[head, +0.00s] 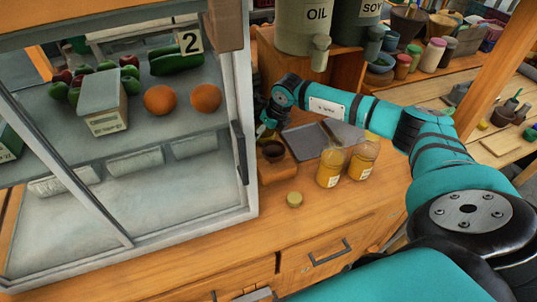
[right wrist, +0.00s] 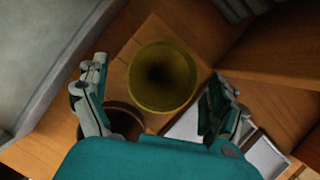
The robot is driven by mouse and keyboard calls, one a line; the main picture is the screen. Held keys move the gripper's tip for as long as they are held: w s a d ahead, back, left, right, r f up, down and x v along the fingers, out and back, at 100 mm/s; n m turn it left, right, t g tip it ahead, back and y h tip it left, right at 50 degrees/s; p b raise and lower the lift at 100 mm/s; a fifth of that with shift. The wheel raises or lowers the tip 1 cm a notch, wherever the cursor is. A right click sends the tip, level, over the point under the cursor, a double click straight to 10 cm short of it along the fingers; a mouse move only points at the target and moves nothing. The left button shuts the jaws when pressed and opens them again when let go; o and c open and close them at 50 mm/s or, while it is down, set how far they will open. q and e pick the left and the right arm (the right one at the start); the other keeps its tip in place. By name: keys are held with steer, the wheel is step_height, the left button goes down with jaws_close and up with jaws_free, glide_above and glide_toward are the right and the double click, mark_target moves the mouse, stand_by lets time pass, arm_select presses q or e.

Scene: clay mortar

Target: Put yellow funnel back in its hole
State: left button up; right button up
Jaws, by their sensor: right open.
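The yellow funnel (right wrist: 162,77) shows in the right wrist view with its round, wide mouth towards the camera and a dark centre. My right gripper (right wrist: 165,98) is open, with one finger on each side of the funnel's near part; I cannot tell whether either touches it. In the head view my right gripper (head: 268,118) is beside the glass case, and the funnel is mostly hidden there. A dark brown bowl (head: 273,151) sits in a wooden block (head: 276,172) just below the gripper. The bowl also shows in the right wrist view (right wrist: 125,120), partly behind a finger. No hole is clearly visible. My left gripper is not in view.
The glass case (head: 240,150) stands close on the left. A grey tray (head: 310,140) and two orange jars (head: 330,168) (head: 364,158) are to the right. The oil canister (head: 310,25) stands behind.

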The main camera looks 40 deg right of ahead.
steer(key=v, duration=1.2)
stand_by(0.3)
